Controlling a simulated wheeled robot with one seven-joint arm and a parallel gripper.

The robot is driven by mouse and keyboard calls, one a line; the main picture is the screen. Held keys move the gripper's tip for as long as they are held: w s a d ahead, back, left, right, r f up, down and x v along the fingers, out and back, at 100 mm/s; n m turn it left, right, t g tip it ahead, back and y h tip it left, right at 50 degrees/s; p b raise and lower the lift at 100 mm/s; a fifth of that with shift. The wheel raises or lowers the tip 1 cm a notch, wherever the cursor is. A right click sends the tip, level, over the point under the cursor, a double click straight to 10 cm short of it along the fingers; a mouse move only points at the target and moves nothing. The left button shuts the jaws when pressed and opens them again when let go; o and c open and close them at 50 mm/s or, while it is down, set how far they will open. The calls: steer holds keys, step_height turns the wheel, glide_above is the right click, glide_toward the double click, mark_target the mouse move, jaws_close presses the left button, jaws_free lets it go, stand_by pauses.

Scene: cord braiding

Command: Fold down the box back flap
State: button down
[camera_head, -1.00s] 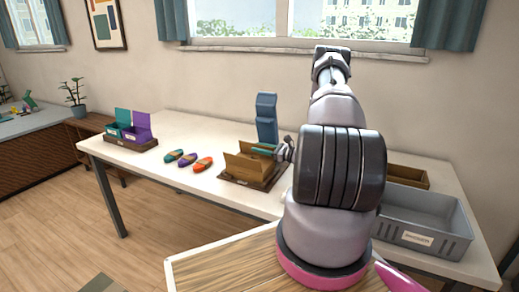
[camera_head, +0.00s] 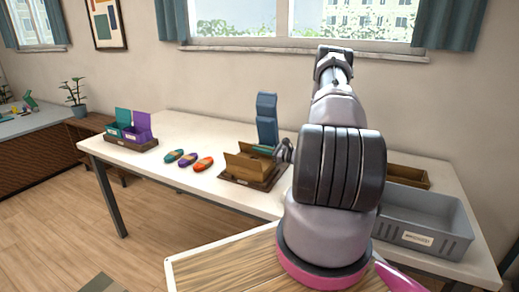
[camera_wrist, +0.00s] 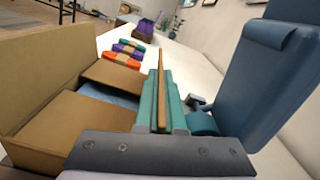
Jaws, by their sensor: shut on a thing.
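The brown cardboard box (camera_head: 243,174) sits on a dark wooden base on the white table. In the wrist view its front flap (camera_wrist: 48,68) stands up at the left. The far side flap (camera_wrist: 117,76) and the near side flap (camera_wrist: 78,122) lie inward over the opening, with a pale blue patch showing between them. My gripper (camera_wrist: 161,92) is at the back edge of the box, its teal fingers shut on the thin, upright back flap (camera_wrist: 160,75), seen edge-on. In the head view my gripper (camera_head: 272,150) is partly hidden behind the box and my arm.
A tall blue stand (camera_head: 266,118) rises close behind the box, right beside my gripper in the wrist view. Three coloured shuttle-shaped pieces (camera_head: 187,159) lie left of the box. Open teal and purple boxes (camera_head: 131,130) stand farther left. A grey bin (camera_head: 425,222) is at the right.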

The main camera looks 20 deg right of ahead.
mark_target(257, 155)
steer(key=n, duration=0.2)
steer(key=s+a+f+n, duration=0.1)
steer(key=n, duration=0.1)
steer(key=shift+s+a+f+n, duration=0.1)
steer(key=shift+a+f+n, duration=0.1)
steer(key=shift+n, duration=0.55)
steer(key=shift+s+a+f+n, duration=0.1)
steer(key=shift+f+n, duration=0.05)
steer(key=shift+n, duration=0.65)
steer(key=shift+s+a+f+n, duration=0.1)
steer(key=shift+a+f+n, duration=0.1)
steer(key=shift+n, duration=0.55)
steer(key=c, duration=1)
jaws_free()
